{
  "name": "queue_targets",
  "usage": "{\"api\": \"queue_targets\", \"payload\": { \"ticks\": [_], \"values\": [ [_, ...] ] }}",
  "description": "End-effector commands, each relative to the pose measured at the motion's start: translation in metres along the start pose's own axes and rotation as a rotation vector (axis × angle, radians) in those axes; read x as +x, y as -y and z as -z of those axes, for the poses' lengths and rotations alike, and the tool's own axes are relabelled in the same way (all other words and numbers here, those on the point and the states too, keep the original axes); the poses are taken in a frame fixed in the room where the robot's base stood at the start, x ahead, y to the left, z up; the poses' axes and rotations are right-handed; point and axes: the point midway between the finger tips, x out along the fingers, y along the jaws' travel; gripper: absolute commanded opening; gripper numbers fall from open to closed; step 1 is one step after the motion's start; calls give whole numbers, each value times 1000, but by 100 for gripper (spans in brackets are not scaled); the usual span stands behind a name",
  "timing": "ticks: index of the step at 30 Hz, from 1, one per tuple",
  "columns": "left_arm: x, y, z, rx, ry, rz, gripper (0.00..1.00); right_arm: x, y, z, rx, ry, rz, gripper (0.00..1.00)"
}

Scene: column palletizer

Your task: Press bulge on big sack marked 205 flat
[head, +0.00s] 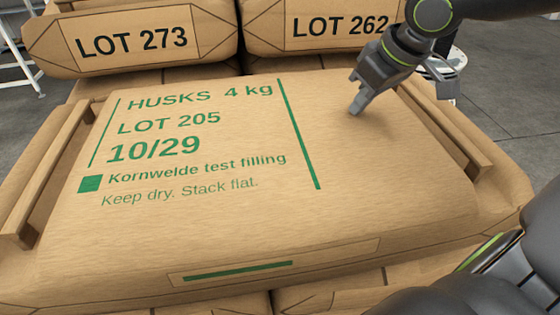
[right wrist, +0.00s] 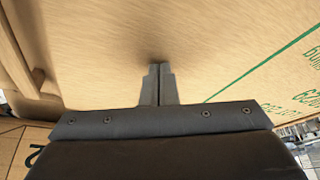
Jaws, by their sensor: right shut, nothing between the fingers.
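The big sack marked LOT 205 (head: 240,225) lies flat across the head view, tan with green print. Its top swells smoothly, and the edge of any separate bulge is hard to make out. My right gripper (head: 355,108) points down at the plain part of the sack, right of the long green line. Its fingers are shut with nothing between them. In the right wrist view the shut fingertips (right wrist: 160,68) meet the sack's surface (right wrist: 220,50) at a small dark shadow, and seem to touch it. My left gripper is not in view.
Sacks marked LOT 273 (head: 130,42) and LOT 262 (head: 335,25) lie behind. A raised strip runs along the sack's left side (head: 50,175) and another along its right (head: 430,125). More sacks lie below. Grey floor (head: 510,100) is open at the right.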

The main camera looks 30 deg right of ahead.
Motion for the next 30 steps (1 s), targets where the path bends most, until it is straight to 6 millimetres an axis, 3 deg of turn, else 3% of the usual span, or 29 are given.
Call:
{"api": "queue_targets", "payload": {
  "ticks": [6, 24, 30],
  "values": [
    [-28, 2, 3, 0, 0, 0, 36, -22, 1, 7, -2, 7, 3, 0],
    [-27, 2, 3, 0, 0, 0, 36, -73, 0, 31, -4, -3, -3, 0],
    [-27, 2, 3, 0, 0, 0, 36, -81, 1, 34, -4, -3, -2, 0]
  ]
}}
